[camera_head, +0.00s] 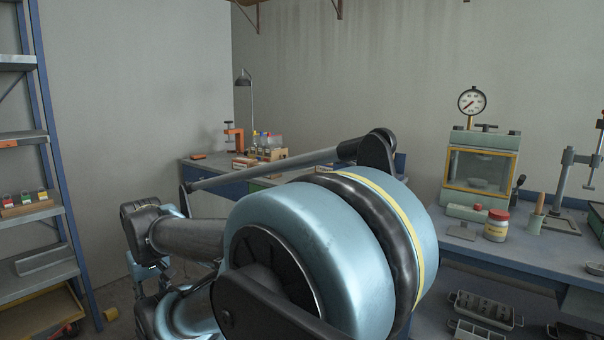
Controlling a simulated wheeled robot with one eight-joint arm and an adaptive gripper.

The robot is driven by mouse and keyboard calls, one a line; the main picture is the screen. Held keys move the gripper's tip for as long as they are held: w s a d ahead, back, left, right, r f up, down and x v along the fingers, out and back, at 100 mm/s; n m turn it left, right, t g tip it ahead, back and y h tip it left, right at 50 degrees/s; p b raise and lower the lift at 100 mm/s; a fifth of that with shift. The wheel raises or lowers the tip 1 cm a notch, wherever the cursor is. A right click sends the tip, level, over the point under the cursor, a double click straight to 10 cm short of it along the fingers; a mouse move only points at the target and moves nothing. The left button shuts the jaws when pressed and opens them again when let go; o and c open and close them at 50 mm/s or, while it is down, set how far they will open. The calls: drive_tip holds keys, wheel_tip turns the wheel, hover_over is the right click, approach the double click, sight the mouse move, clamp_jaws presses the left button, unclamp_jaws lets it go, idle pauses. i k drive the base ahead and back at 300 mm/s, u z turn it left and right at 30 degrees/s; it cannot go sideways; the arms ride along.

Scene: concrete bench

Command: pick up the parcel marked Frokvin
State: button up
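I cannot make out any parcel marked Frokvin in the head view. No lettering in the picture is large enough to read as that name. My own light blue and black arm fills the middle and lower left and hides part of the benches and floor behind it. I cannot pick out the fingers of my gripper.
A blue-grey bench (530,255) at right holds a pressure gauge (472,101), a yellow-framed chamber (481,167), a red-lidded jar (496,225) and a metal stand (562,190). A back bench (211,173) holds an orange clamp (238,140). Blue-posted shelves (45,135) stand left.

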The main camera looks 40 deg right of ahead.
sight(321, 169)
drive_tip(key=z, duration=2.55)
drive_tip(key=k, duration=0.85)
drive_tip(key=u, duration=1)
drive_tip(key=i, duration=1)
